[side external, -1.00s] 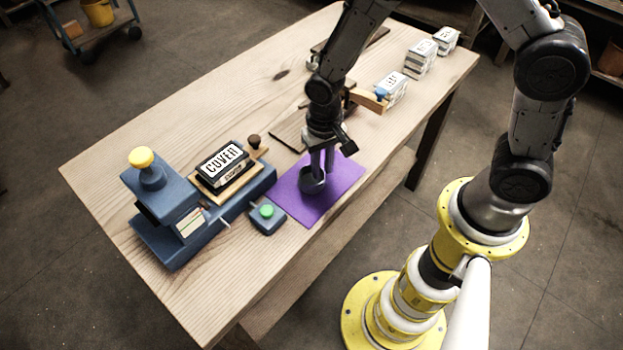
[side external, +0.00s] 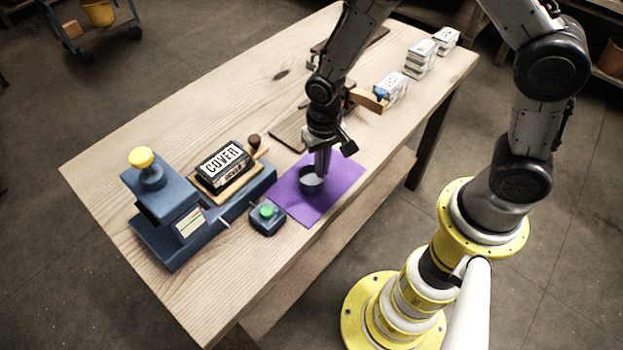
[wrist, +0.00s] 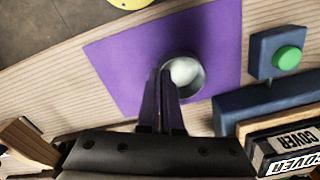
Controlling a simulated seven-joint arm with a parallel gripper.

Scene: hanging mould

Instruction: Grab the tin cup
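The tin cup (side external: 311,183) is a small dark grey cup, upright with its mouth up, on or just over the purple mat (side external: 338,181). In the wrist view the cup (wrist: 190,76) shows a pale inside. My gripper (side external: 322,174) points down at the cup's side. Its two fingers (wrist: 161,76) are close together, with their tips at the cup's near wall. They look shut on that wall; the exact contact is partly hidden. I cannot tell whether the cup's base touches the mat.
A blue box with a green button (side external: 267,218) stands beside the mat. A blue press with a yellow knob (side external: 142,158) and a block marked COVER (side external: 222,165) are to the left. Small boxes (side external: 420,58) stand at the far right. The table's front edge is close to the mat.

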